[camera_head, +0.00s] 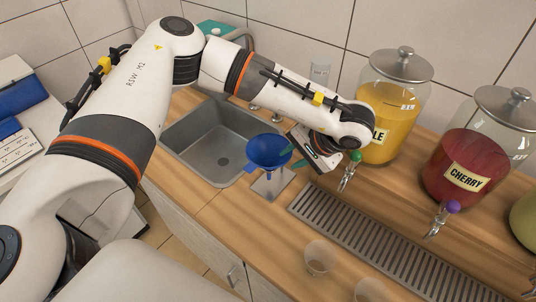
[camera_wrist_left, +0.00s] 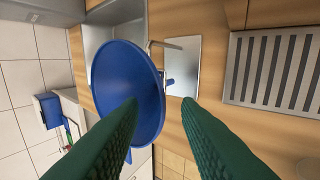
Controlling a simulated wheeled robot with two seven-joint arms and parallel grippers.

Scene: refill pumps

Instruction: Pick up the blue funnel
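The blue funnel (camera_head: 268,149) sits upright, wide mouth up, above a small metal stand plate (camera_head: 280,187) beside the sink. In the left wrist view the funnel (camera_wrist_left: 125,85) fills the left middle, and the stand plate (camera_wrist_left: 184,60) with its thin bent rod is to its right. My left gripper (camera_head: 293,157) is at the right side of the funnel's rim. Its two green fingers (camera_wrist_left: 162,108) are apart with nothing held between them. The left finger overlaps the funnel in that view; I cannot tell whether they touch. My right gripper is out of view.
The steel sink (camera_head: 200,165) lies left of the funnel. The slotted drip tray (camera_head: 375,245) and clear cups (camera_head: 318,258) are to the right and front. A yellow jar (camera_head: 388,120) and the red CHERRY jar (camera_head: 465,170), both with taps, stand behind.

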